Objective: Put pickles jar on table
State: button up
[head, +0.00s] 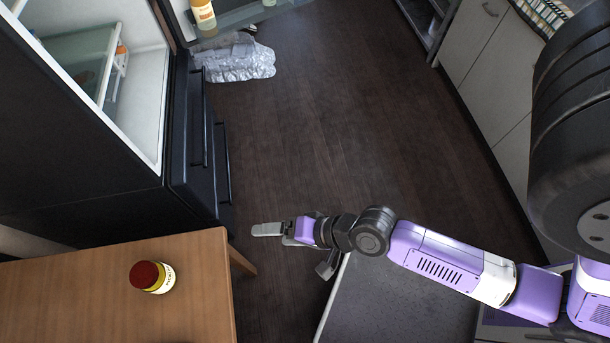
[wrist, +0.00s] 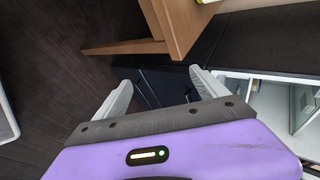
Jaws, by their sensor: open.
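The pickles jar (head: 152,277) has a dark red lid and a yellowish body with a white label. In the head view it stands on the wooden table (head: 60,310) at the lower left, apart from my gripper. My gripper (head: 268,230) is to the right of the table, over the floor. In the wrist view my gripper (wrist: 160,90) shows its two fingers spread wide with nothing between them. The table's edge and leg (wrist: 165,30) show beyond the fingers.
The open fridge (head: 140,110) stands at the left, with a bottle (head: 203,17) on its door shelf. A crumpled silvery bag (head: 240,62) lies near the fridge. A grey counter (head: 400,300) is under my arm. The dark floor (head: 340,120) between is clear.

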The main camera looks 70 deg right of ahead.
jog(key=s+r+n+t+h, duration=0.1)
jog(key=s+r+n, duration=0.2)
jog(key=r, duration=0.3)
jog(key=s+d+r+n+t, duration=0.1)
jog(key=s+r+n+t, duration=0.1)
jog(key=s+r+n, duration=0.2)
jog(key=s+r+n+t+h, duration=0.1)
jog(key=s+r+n+t, duration=0.1)
jog(key=r+n, duration=0.5)
notch_tip(320, 180, up, 4)
jog(key=shift+s+d+f+h, duration=0.3)
jog(key=shift+s+d, duration=0.1)
jog(key=shift+s, duration=0.35)
